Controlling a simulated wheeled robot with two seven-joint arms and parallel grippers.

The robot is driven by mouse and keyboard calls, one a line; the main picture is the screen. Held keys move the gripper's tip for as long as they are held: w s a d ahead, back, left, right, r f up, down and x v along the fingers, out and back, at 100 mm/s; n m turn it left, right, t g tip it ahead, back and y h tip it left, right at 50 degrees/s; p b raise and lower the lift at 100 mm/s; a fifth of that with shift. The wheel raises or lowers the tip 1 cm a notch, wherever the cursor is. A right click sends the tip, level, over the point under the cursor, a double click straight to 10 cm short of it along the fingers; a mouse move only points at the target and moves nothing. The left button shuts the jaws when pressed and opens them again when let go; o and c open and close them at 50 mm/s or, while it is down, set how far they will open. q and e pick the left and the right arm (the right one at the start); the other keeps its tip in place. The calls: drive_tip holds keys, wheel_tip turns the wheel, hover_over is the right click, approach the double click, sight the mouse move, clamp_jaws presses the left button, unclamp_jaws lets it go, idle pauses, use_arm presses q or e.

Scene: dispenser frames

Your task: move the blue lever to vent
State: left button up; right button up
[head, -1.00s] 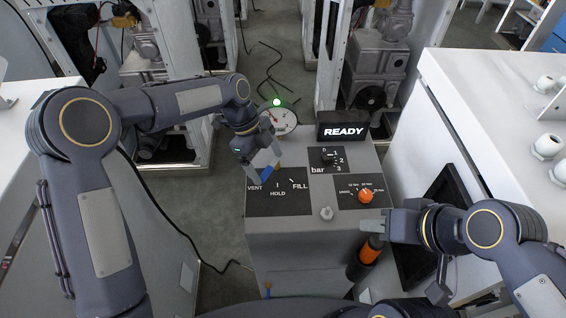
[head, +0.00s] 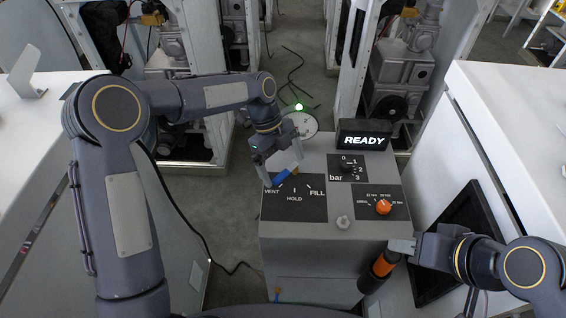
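The blue lever (head: 285,175) shows in the head view above the black plate (head: 300,209) marked VENT, HOLD and FILL. Its blue end lies at the lower left, near the VENT label. Its base is partly hidden by my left gripper. My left gripper (head: 279,168) is over the lever, its fingers spread on either side of the blue part. I cannot tell whether they touch it. My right gripper (head: 402,245) is at the console's right front edge, above an orange and black handle (head: 382,266); its finger gap is not clear.
A READY display (head: 364,141), a round gauge (head: 301,124) and a green lamp (head: 299,107) stand at the console's back. A bar selector (head: 348,166) and an orange knob (head: 383,207) are to the right. White cabinets flank both sides. A cable lies on the floor at left.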

use_arm(q)
drive_tip(key=v, duration=0.7)
drive_tip(key=shift+r, duration=0.35)
drive_tip(key=shift+w+a, duration=0.1)
drive_tip(key=shift+a, duration=0.05)
drive_tip(key=s+a+r+n+t, duration=0.2)
drive_tip(key=s+a+r+n, duration=0.2)
drive_tip(key=s+a+n, duration=0.25)
drive_tip(key=s+a+r+n+t, duration=0.3)
drive_tip(key=s+a+n, duration=0.3)
drive_tip(key=s+n, duration=0.2)
drive_tip(key=s+a+f+n+t, duration=0.1)
drive_tip(key=s+f+n, duration=0.1)
drive_tip(key=s+n, duration=0.4)
drive_tip(key=s+a+f+n+t, duration=0.1)
drive_tip(key=s+f+n+t, duration=0.1)
drive_tip(key=s+n, duration=0.5)
drive_tip(key=shift+a+f, duration=0.35)
drive_tip(key=shift+f, duration=0.05)
idle(2.7)
